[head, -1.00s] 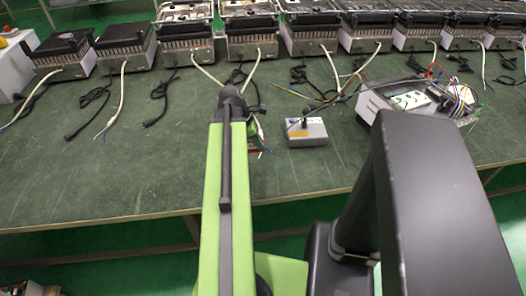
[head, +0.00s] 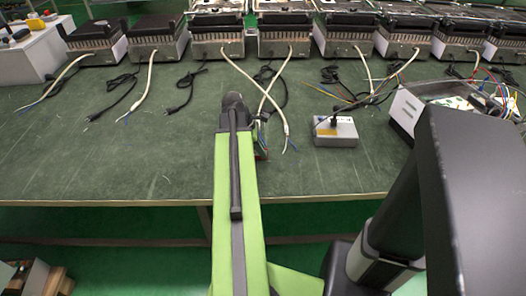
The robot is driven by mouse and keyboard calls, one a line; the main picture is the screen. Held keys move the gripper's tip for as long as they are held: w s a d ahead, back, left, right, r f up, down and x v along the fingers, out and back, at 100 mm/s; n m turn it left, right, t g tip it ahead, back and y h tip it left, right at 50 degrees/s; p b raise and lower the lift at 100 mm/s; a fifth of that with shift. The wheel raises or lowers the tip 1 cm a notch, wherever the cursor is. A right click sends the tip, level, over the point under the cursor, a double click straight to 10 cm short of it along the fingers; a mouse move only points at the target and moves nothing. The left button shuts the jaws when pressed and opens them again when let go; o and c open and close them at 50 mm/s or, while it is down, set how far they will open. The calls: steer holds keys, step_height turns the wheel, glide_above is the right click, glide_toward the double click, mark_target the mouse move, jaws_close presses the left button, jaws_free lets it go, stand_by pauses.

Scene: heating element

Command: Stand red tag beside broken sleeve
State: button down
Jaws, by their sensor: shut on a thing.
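My arm's dark wrist (head: 234,104) reaches over the green bench. My gripper (head: 261,140) is almost wholly hidden behind the arm; only a small part shows at the arm's right side. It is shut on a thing. A red sliver there (head: 262,154) looks like the edge of the red tag, just above or against the bench top; the rest is hidden. Two pale cable sleeves cross just right of the wrist. One sleeve (head: 275,112) ends in bare coloured wires near the gripper. I cannot tell from this view which sleeve is broken.
A row of heater units (head: 218,36) stands along the back, cables trailing forward. A small grey box (head: 336,132) sits right of the gripper. An opened unit with loose wires (head: 405,112) lies farther right. The green bench (head: 110,165) is clear at front left.

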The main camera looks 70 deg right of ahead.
steer(key=shift+f, duration=0.1)
steer(key=c, duration=1.4)
jaws_free()
steer(key=shift+c, duration=0.2)
steer(key=shift+r+p, duration=0.4)
steer(key=shift+r, duration=0.2)
steer(key=p+v, duration=1)
steer(key=v, duration=0.1)
steer(key=shift+w+a, duration=0.15)
steer(key=shift+w, duration=0.15)
